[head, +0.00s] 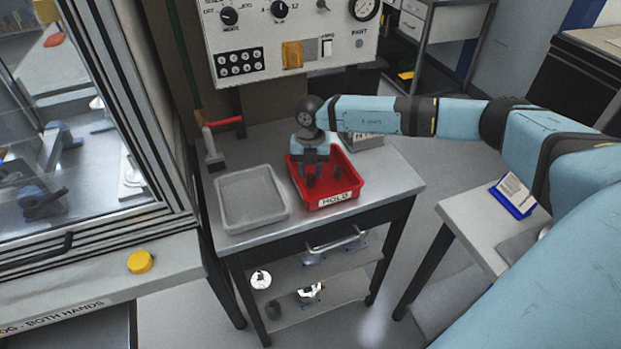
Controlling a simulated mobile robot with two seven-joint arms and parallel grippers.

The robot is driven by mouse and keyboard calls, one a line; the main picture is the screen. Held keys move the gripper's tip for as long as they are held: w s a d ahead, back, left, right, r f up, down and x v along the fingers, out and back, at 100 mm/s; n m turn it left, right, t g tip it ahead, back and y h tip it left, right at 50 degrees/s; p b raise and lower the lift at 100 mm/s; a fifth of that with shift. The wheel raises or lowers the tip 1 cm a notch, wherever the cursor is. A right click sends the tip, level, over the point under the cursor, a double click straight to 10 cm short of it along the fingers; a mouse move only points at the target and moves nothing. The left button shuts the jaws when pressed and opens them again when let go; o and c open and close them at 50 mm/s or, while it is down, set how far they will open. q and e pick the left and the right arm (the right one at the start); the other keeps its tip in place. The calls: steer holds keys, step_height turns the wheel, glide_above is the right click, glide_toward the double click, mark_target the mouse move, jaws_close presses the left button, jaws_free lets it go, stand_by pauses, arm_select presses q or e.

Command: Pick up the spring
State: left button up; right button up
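I cannot make out a spring in the head view. My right gripper (323,176) points down into the red tray (349,200) marked HOLD, on the metal cart. Its two dark fingers look apart, with red tray floor showing between them. I see nothing held between them, though the view is small. The gripper and wrist hide part of the tray's inside. My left gripper is out of view.
An empty grey tray (252,225) stands left of the red one. A control panel (290,45) rises behind. A side table (480,232) with a blue holder (513,197) stands right.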

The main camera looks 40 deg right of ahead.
mark_target(311, 186)
steer(key=shift+s+f, duration=0.1)
steer(key=shift+f, duration=1.4)
steer(key=c, duration=0.5)
steer(key=shift+r, duration=0.1)
steer(key=shift+c, duration=0.2)
